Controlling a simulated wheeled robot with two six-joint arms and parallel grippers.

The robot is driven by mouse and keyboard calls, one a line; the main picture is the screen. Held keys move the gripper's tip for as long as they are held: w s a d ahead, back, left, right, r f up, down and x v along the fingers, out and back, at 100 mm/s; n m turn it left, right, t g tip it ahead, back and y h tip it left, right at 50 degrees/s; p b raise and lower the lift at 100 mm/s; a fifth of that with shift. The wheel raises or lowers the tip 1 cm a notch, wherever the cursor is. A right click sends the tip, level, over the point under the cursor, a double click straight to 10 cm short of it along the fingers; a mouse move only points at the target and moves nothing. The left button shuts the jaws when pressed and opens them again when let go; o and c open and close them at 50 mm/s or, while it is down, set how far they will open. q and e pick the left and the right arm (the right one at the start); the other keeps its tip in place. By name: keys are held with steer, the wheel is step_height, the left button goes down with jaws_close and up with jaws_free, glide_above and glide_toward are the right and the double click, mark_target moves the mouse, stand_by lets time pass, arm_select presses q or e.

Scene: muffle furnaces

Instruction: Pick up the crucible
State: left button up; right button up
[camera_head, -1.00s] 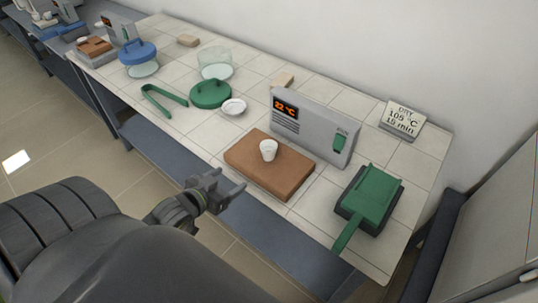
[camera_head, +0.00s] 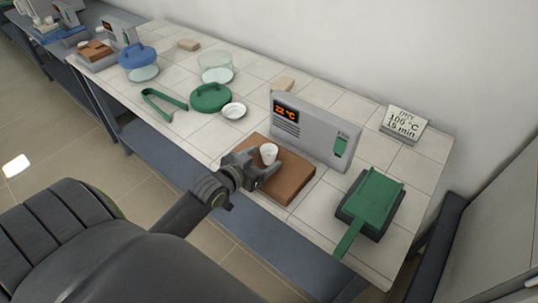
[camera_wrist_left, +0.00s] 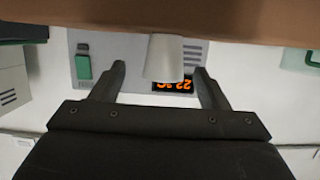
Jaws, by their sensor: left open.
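The crucible (camera_head: 269,153) is a small white cup standing upright on a brown block (camera_head: 292,190) in front of the grey furnace control panel (camera_head: 316,130). My left gripper (camera_head: 268,170) is open, at the front edge of the block, close to the crucible. In the left wrist view, which appears upside down, the crucible (camera_wrist_left: 164,58) lies between and just beyond the two fingertips (camera_wrist_left: 160,72). I cannot tell whether either finger touches it. My right gripper is not in view.
A white dish (camera_head: 234,111), a green lid (camera_head: 211,97), green tongs (camera_head: 164,103) and a glass vessel (camera_head: 216,67) are further left. Bare tiles lie left of the block.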

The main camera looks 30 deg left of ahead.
mark_target(273, 150)
arm_select(q)
steer(key=shift+a+p+x, duration=0.1)
steer(key=shift+p+x, duration=0.1)
steer(key=shift+x, duration=1.35)
steer(key=shift+a+p+x, duration=0.15)
steer(key=shift+p+x, duration=0.05)
steer(key=shift+x, duration=1.35)
steer(key=shift+r, duration=0.15)
